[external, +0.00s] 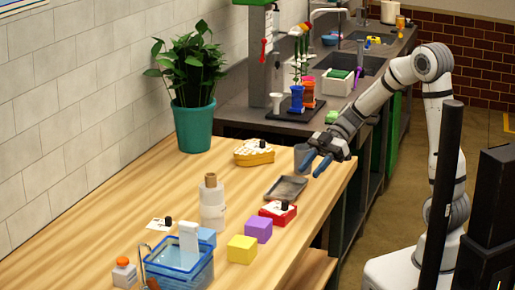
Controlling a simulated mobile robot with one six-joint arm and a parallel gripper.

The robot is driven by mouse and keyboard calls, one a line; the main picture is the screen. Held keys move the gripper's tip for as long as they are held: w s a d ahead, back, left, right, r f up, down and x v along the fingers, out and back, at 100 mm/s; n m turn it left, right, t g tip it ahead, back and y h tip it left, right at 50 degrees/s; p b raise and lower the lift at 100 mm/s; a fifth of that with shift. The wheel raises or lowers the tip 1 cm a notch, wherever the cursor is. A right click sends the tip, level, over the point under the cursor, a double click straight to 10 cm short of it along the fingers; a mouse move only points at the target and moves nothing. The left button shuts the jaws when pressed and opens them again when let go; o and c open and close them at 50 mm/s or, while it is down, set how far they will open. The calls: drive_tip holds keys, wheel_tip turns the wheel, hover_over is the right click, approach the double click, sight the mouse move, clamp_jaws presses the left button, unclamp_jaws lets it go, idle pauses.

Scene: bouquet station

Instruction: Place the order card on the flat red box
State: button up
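The flat red box (291,220) sits on the wooden table near its right edge. A white card with a small black block on it (273,207) rests on top of the red box. Another white card with a black block (159,224) lies on the table at the left. A third white piece with a black block (250,148) sits on the yellow boat-shaped holder (255,158). I cannot tell which is the order card. My gripper (315,166) is above the table's right edge, behind the red box, with its blue fingers apart and nothing visible between them.
A dark tray (286,189) and a grey cup (302,157) are near my gripper. Purple (258,230) and yellow (242,249) blocks, a blue bin (180,272) and a white bottle (212,210) stand in front. A potted plant (195,125) stands behind. The table's middle left is clear.

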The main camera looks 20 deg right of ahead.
drive_tip(key=s+d+m+t+h, duration=0.2)
drive_tip(key=d+m+h, duration=0.1)
drive_tip(key=d+m, duration=0.4)
drive_tip(key=s+d+m+t+h, duration=0.2)
drive_tip(key=d+m+t+h, duration=0.1)
drive_tip(key=d+m, duration=0.5)
drive_tip(key=s+d+f+m+t+h, duration=0.1)
drive_tip(key=d+m+h, duration=0.4)
drive_tip(key=d, duration=0.6)
drive_tip(key=s+m+t, duration=0.1)
drive_tip(key=m, duration=0.1)
drive_tip(key=shift+s+m, duration=0.15)
drive_tip(key=shift+m, duration=0.15)
